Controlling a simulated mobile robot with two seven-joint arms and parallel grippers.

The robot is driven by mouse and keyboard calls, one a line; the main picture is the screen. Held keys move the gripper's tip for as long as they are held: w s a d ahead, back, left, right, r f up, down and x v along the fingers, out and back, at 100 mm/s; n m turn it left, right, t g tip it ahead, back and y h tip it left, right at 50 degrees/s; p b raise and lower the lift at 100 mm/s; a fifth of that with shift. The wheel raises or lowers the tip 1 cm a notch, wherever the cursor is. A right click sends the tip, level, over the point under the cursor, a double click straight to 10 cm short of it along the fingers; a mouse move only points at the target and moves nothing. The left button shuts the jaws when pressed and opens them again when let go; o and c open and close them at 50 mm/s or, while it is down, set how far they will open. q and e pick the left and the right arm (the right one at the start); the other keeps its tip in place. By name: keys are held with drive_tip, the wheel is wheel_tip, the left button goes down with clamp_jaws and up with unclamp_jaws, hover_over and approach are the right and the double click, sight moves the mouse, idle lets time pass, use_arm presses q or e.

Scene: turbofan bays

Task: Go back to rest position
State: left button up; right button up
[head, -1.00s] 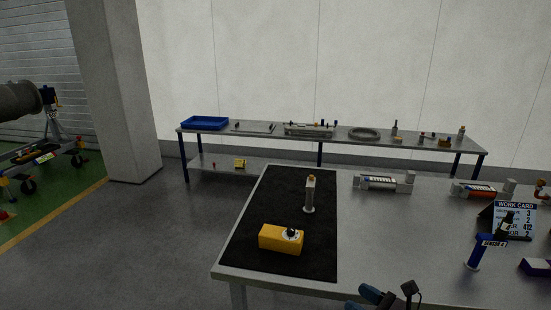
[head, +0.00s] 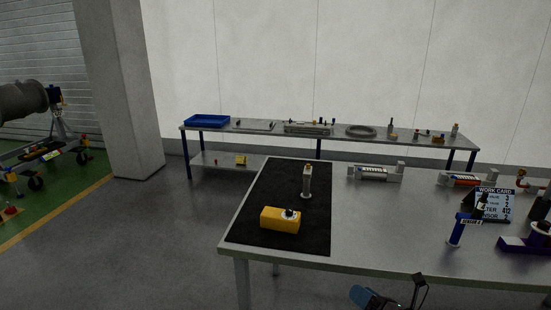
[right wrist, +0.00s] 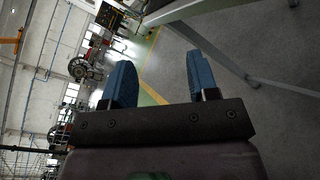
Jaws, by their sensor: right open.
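My right gripper (head: 383,300) shows at the bottom edge of the head view, below the near edge of the workbench (head: 370,235). In the right wrist view its two blue fingers (right wrist: 160,80) stand wide apart with nothing between them, so it is open and empty. Grey floor and the bench's legs lie beyond the fingers. My left gripper is in neither view.
The bench carries a black mat (head: 290,180) with a yellow box (head: 280,220) and a small upright device (head: 307,182). A blue stand (head: 456,230), a work card (head: 493,204) and a purple part (head: 525,245) are at right. Open floor (head: 150,240) lies left.

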drive_tip(key=s+d+f+m+h, duration=0.2)
drive_tip(key=s+m, duration=0.5)
drive_tip(key=m, duration=0.4)
drive_tip(key=s+d+f+m+g+h, duration=0.1)
drive_tip(key=s+d+f+m+h, duration=0.1)
drive_tip(key=s+f+m+h, duration=0.3)
drive_tip(key=s+d+f+m+g+h, duration=0.1)
drive_tip(key=s+d+f+m+h, duration=0.2)
drive_tip(key=s+m, duration=0.8)
wheel_tip(320, 180, down, 3)
drive_tip(key=m, duration=0.6)
drive_tip(key=shift+r+m+h, duration=0.15)
drive_tip(key=shift+m+h, duration=0.25)
